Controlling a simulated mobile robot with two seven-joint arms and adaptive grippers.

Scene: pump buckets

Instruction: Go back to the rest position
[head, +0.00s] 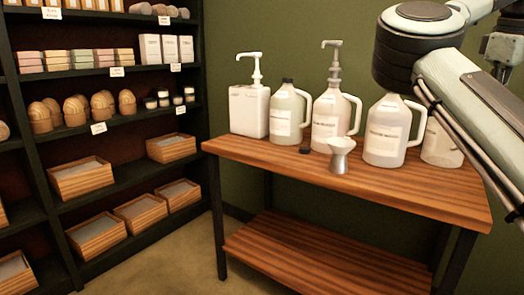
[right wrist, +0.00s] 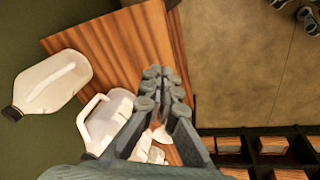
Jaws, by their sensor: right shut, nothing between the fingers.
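My right arm reaches in from the upper right of the head view, in front of the right end of the wooden table (head: 420,192). My right gripper (right wrist: 160,90) shows in the right wrist view. Its fingers are together with nothing between them, above the table (right wrist: 120,45). My left gripper is not in view.
My arm partly hides another jug (head: 440,148). Stocked shelves (head: 105,72) stand left; floor (head: 185,245) is clear.

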